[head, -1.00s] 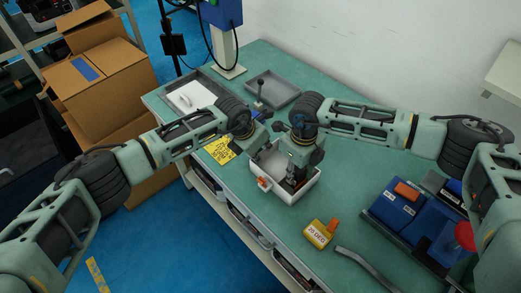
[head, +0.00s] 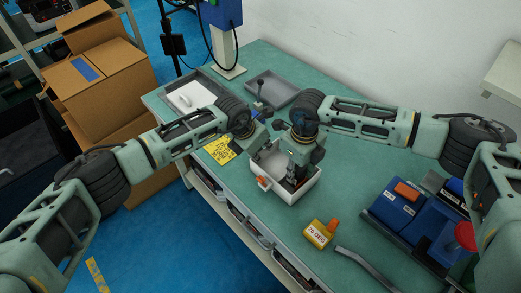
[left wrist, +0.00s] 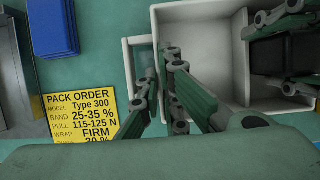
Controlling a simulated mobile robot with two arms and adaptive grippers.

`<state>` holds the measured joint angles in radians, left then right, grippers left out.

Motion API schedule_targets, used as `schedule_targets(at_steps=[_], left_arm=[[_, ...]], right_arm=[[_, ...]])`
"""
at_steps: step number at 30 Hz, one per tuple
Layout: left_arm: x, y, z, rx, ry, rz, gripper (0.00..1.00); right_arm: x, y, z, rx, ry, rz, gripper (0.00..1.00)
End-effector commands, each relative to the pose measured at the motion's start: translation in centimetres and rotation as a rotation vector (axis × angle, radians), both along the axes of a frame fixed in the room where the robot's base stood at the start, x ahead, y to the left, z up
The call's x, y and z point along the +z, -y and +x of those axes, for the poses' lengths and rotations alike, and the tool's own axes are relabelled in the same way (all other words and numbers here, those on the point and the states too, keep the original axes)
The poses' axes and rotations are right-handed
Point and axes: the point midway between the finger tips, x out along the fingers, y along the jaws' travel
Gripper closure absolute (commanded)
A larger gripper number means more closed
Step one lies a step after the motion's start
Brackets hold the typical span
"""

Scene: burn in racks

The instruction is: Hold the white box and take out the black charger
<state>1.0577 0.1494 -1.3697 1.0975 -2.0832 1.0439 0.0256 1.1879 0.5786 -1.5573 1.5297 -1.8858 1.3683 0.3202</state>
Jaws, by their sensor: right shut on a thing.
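The white box (head: 297,190) stands open on the green bench; its compartments and side handle (left wrist: 131,62) show in the left wrist view. The black charger (left wrist: 283,52) is inside the right-hand part of the box. My right gripper (head: 293,180) reaches down into the box and is shut on the charger, with its fingers on either side of it. My left gripper (left wrist: 163,85) is at the handle side of the box, its fingers close together beside the handle. Whether they grip the handle is unclear. In the head view its fingertips are mostly hidden.
A yellow pack order card (head: 219,151) lies left of the box. Grey trays (head: 272,87) are behind. A yellow tag (head: 318,234) and a grey strip (head: 365,268) lie in front right. A blue unit (head: 396,205) with a red button (head: 465,236) stands at right.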

Motion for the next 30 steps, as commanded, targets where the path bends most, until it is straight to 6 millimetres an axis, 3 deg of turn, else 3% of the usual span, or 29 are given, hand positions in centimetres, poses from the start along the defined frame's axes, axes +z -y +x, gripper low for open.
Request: schedule_targets(at_steps=[30], left_arm=[[-0.2,-0.2,-0.1,-0.002,-0.002,0.006,1.0]], right_arm=[[4.4,-0.1,0.2,0.002,0.006,0.004,1.0]])
